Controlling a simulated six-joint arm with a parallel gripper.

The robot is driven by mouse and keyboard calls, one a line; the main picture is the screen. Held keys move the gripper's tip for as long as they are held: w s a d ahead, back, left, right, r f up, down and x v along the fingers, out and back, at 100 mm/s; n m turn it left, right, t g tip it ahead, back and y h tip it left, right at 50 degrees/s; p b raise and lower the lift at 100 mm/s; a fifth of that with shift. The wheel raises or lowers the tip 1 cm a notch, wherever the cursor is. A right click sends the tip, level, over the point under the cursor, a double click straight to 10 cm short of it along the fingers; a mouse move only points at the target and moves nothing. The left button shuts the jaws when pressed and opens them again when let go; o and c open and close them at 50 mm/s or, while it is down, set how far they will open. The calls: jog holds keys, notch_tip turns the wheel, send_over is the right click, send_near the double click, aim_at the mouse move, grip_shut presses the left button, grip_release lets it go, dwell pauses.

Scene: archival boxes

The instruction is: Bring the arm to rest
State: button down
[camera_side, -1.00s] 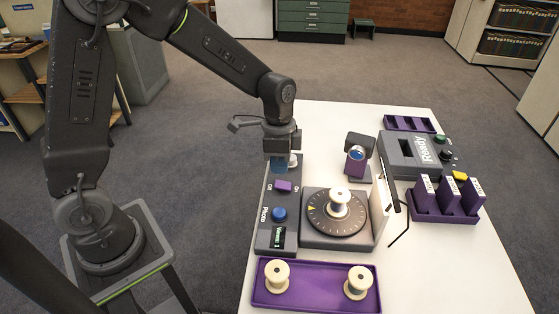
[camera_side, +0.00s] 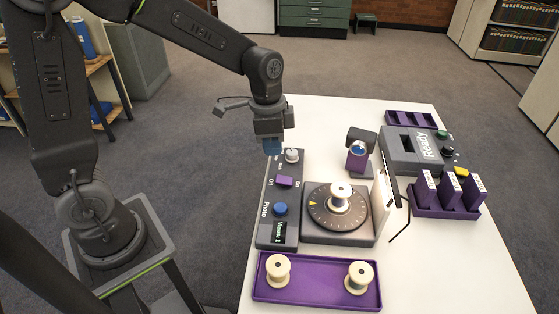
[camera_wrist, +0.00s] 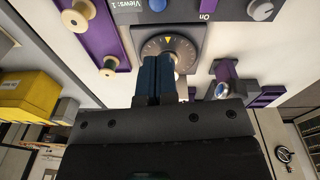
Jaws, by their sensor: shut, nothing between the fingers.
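My gripper (camera_side: 272,147) is shut and empty in the side view. It hangs in the air above the far end of the grey control box (camera_side: 262,231), near its white knob (camera_side: 291,155). In the wrist view the blue fingers of my gripper (camera_wrist: 154,62) are pressed together with nothing between them. Behind them shows the round turntable (camera_wrist: 184,44), which they partly cover. In the side view the turntable (camera_side: 322,219) carries a white spool (camera_side: 340,196).
A purple tray (camera_side: 318,298) with two spools lies at the near edge. A small camera (camera_side: 358,152) stands behind the turntable. The air left of the table is open.

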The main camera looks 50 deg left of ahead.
jog(key=s+r+n+t, duration=0.2)
jog(key=s+r+n, duration=0.1)
jog(key=s+r, duration=0.2)
jog(key=s+a+r+n+t+y, duration=0.1)
jog(key=s+r+n+t, duration=0.2)
jog(key=s, duration=0.7)
notch_tip(320, 180, up, 3)
jog(key=shift+a+f+n, duration=0.2)
jog(key=shift+a+n, duration=0.1)
jog(key=shift+n, duration=0.5)
jog(key=c, duration=1.8)
grip_release()
jog(key=shift+w, duration=0.1)
